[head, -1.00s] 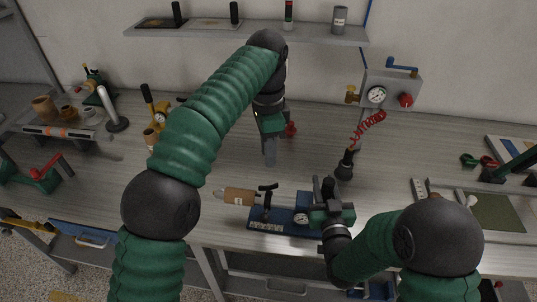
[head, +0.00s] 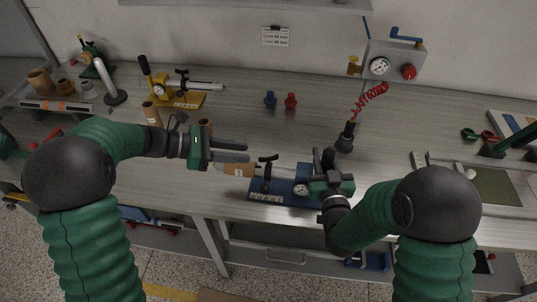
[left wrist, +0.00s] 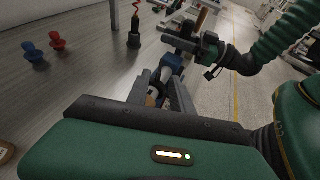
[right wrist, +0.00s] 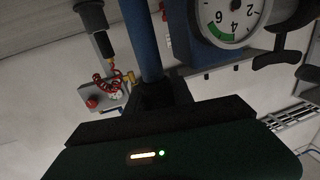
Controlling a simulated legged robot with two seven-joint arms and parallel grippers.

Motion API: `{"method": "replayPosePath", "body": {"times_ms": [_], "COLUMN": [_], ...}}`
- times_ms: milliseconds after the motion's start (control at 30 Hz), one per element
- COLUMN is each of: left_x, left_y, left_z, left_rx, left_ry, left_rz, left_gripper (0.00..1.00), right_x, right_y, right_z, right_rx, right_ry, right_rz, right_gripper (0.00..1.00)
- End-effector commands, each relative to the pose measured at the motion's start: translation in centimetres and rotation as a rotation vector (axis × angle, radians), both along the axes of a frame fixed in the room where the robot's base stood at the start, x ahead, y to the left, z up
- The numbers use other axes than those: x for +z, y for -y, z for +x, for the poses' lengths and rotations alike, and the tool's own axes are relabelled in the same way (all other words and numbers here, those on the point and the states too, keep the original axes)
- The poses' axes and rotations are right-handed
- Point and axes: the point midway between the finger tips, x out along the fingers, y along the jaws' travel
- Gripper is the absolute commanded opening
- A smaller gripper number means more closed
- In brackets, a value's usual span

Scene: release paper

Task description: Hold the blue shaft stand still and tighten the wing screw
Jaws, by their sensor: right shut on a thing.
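The blue shaft stand (head: 256,189) lies near the table's front edge in the head view, with a round white gauge (head: 301,189). A black wing screw (head: 267,159) stands up on its left part. A brown sleeve (head: 238,170) with a pale label sits at the stand's left end. My left gripper (head: 248,152) comes in from the left, level, at the sleeve. In the left wrist view its fingers (left wrist: 160,92) are apart, with the sleeve between or just beyond them. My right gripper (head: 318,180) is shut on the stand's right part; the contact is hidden. The right wrist view shows the gauge close up (right wrist: 226,18).
A red coiled hose (head: 370,97) and a black nozzle (head: 345,138) are behind the stand. Blue (head: 270,99) and red (head: 291,101) pegs stand further back. A yellow-based fixture (head: 182,98) is at back left. The table between is clear.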

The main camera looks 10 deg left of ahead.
Motion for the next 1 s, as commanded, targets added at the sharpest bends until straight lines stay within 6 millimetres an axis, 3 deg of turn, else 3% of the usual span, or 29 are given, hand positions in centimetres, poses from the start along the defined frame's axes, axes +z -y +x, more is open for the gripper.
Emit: {"method": "replayPosePath", "body": {"times_ms": [200,400,700,900,1000], "left_x": [-2.1,-3.2,-3.3,-3.3,-3.3], "left_y": [4.9,7.3,7.6,7.6,7.6], "left_z": [1.6,2.5,2.6,2.6,2.7], "left_rx": [-0.007,-0.006,-0.006,-0.006,-0.005], "left_ry": [-0.001,0.002,0.003,0.004,0.004], "left_rz": [0.001,0.001,0.001,0.001,0.001], "left_gripper": [0.27,0.27,0.27,0.01,0.0], "right_x": [0.1,0.1,0.1,0.1,0.1], "right_y": [0.0,0.0,0.1,0.1,0.0], "right_z": [0.0,0.0,0.0,0.0,0.0], "right_rx": [-0.001,-0.002,-0.003,-0.003,-0.003], "right_ry": [0.001,0.001,0.001,0.001,0.001], "right_rz": [-0.001,-0.002,-0.002,-0.002,-0.002], "right_gripper": [0.0,0.0,0.0,0.0,0.0]}}
